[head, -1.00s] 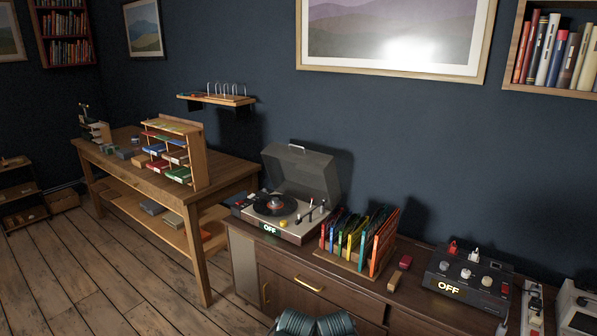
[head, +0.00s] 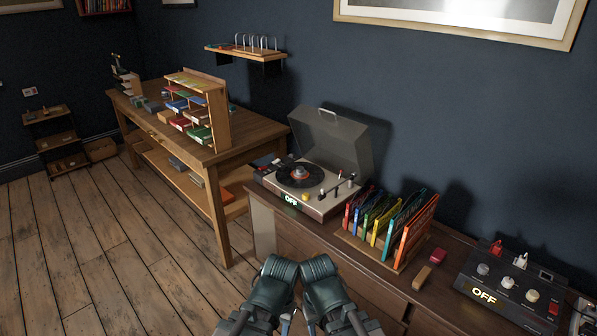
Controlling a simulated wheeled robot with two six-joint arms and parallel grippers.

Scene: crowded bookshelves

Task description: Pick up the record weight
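A record player with its grey lid raised (head: 332,140) stands at the left end of the dark sideboard. A black record (head: 300,177) with an orange label lies on its platter. A small pale knob-like piece (head: 298,171) sits at the record's centre; it looks like the record weight, but is too small to make out well. A yellow knob (head: 305,197) is on the player's front, near a lit "OFF" sign. Neither gripper's fingertips can be seen.
A rack of coloured record sleeves (head: 385,230) stands right of the player. Beyond it are a wooden block (head: 421,278), a red block (head: 438,256) and a black control box (head: 510,280). A wooden workbench (head: 190,150) stands left. The floor in front is clear.

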